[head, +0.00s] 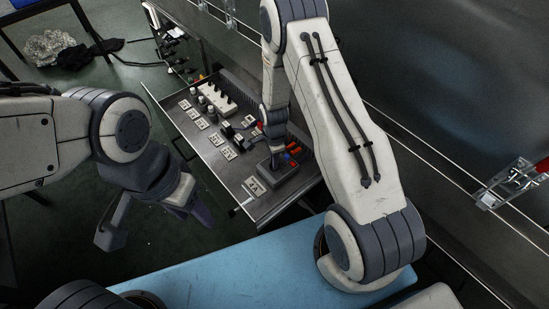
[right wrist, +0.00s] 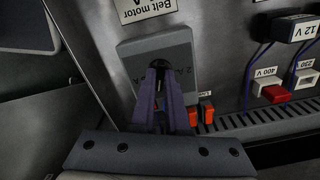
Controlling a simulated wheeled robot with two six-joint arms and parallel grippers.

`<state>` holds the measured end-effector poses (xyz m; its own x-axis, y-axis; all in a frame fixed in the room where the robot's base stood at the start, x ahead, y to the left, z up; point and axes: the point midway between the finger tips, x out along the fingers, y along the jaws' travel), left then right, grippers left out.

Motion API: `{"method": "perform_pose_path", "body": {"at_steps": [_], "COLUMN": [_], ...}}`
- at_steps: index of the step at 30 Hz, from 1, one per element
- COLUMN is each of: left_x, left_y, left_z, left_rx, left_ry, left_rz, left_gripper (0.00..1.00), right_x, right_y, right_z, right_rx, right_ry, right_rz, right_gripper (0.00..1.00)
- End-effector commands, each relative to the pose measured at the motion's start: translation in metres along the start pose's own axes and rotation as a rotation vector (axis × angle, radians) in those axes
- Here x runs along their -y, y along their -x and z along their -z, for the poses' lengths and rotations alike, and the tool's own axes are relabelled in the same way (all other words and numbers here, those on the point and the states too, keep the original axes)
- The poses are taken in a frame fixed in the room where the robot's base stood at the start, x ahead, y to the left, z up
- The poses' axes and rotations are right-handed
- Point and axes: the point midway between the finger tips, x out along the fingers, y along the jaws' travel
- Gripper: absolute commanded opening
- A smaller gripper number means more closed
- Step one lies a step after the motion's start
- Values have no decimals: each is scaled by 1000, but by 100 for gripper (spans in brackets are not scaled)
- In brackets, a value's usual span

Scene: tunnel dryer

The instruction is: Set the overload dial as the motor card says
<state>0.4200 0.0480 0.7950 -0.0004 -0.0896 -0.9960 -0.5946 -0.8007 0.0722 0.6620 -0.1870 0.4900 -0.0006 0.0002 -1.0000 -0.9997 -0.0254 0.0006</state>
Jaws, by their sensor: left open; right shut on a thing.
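A grey dial box (right wrist: 187,47) lies on the metal panel in the right wrist view, with small scale marks on its face, too blurred to read surely. My right gripper (right wrist: 160,72) is shut on the dial at its middle; the fingers hide most of the dial and its pointer. The box also shows in the head view below my right gripper (head: 277,160). The motor card (right wrist: 147,8) sits beside the box; it reads "Belt motor" and ends in "A", with its value cut off by the frame edge. My left gripper (head: 196,207) is open and empty, left of the panel.
The metal panel (head: 209,158) carries several labels, a white terminal block (head: 217,98) and dark knobs. Orange switches (right wrist: 207,108), a red plug (right wrist: 275,93) and a 12 V block (right wrist: 296,27) sit near the dial box. A light blue surface (head: 230,268) lies in front.

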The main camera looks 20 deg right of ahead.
Motion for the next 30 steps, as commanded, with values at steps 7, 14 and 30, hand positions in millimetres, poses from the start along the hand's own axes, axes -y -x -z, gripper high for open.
{"method": "perform_pose_path", "body": {"at_steps": [7, 14, 30], "left_x": [0, 0, 0], "left_y": [6, 6, 6], "left_z": [0, 0, 0], "left_rx": [0, 0, 0], "left_ry": [0, 0, 0], "left_rz": [0, 0, 0], "left_gripper": [50, 50, 50], "right_x": [2, 2, 1], "right_y": [2, 1, 1], "right_z": [0, 0, 0], "right_rx": [0, 0, 0], "right_ry": [-88, -114, -114], "right_rz": [4, 5, 3], "right_gripper": [0, 0, 42]}}
